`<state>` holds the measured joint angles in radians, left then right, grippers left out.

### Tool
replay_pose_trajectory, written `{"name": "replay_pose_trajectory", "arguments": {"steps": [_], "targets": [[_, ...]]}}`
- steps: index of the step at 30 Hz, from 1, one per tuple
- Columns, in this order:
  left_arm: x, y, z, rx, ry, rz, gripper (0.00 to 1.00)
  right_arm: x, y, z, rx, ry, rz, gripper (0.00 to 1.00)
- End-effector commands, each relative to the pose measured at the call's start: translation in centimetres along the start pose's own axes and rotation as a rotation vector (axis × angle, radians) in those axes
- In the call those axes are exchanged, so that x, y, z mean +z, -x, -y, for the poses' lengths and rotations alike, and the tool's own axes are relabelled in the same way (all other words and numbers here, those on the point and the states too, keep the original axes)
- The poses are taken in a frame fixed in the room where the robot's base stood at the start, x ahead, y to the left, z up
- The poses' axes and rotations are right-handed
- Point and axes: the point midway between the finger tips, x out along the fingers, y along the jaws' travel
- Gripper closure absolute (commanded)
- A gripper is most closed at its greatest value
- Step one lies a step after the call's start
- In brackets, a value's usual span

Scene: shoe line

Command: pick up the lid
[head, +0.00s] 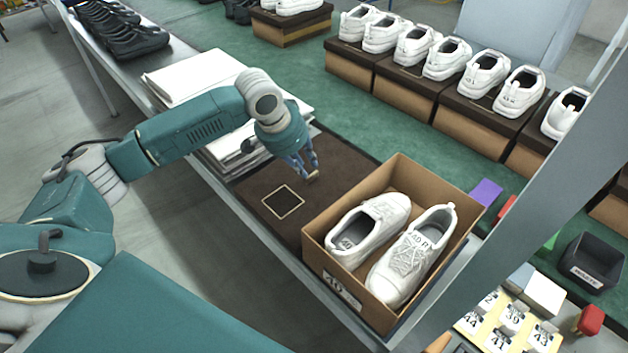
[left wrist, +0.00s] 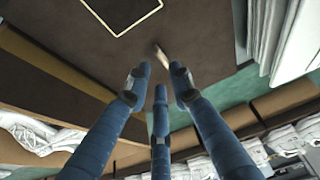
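A flat dark brown panel (head: 262,182) lies on the table beside the open shoe box; it matches the dark lids of the boxes behind, but I cannot tell for sure that it is the lid. It carries a thin pale square outline, and a small tan tab (head: 313,177) stands out on it. The panel (left wrist: 75,50) and tab (left wrist: 161,56) also show in the left wrist view. My left gripper (head: 306,174) hovers over the panel at the tab, its fingers (left wrist: 158,88) apart and holding nothing visible. The box (head: 322,222) holds two white shoes (head: 412,255). My right gripper is out of view.
White stacked sheets (head: 195,75) lie at the panel's far left. Boxes with white shoes (head: 445,60) line the back of the green surface. A purple block (head: 487,192), a black bin (head: 592,262) and number cards (head: 512,318) are at the right. A grey post (head: 520,170) crosses the right side.

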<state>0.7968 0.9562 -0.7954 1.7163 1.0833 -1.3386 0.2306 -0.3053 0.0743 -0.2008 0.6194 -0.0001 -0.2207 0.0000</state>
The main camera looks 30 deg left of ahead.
Motion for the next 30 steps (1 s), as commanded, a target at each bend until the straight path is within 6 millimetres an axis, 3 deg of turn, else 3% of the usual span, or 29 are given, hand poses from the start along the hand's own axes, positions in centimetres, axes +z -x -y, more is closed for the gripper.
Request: {"name": "replay_pose_trajectory", "arguments": {"steps": [5,15,23,27,30], "targets": [[0.0,-1.3,0.0,0.0,-0.001,0.001,0.78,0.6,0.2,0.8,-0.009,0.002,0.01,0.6],[-0.2,-5.7,0.1,0.0,-0.002,0.001,0.78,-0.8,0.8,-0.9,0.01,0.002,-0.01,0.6],[-0.1,-6.1,0.2,-0.001,-0.003,0.0,0.78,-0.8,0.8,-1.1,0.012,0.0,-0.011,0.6],[-0.2,-6.1,0.2,-0.001,-0.003,0.0,1.0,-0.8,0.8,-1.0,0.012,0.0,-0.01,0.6],[-0.2,-6.0,0.2,-0.001,-0.002,-0.001,1.0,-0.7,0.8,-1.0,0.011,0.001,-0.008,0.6]]}}
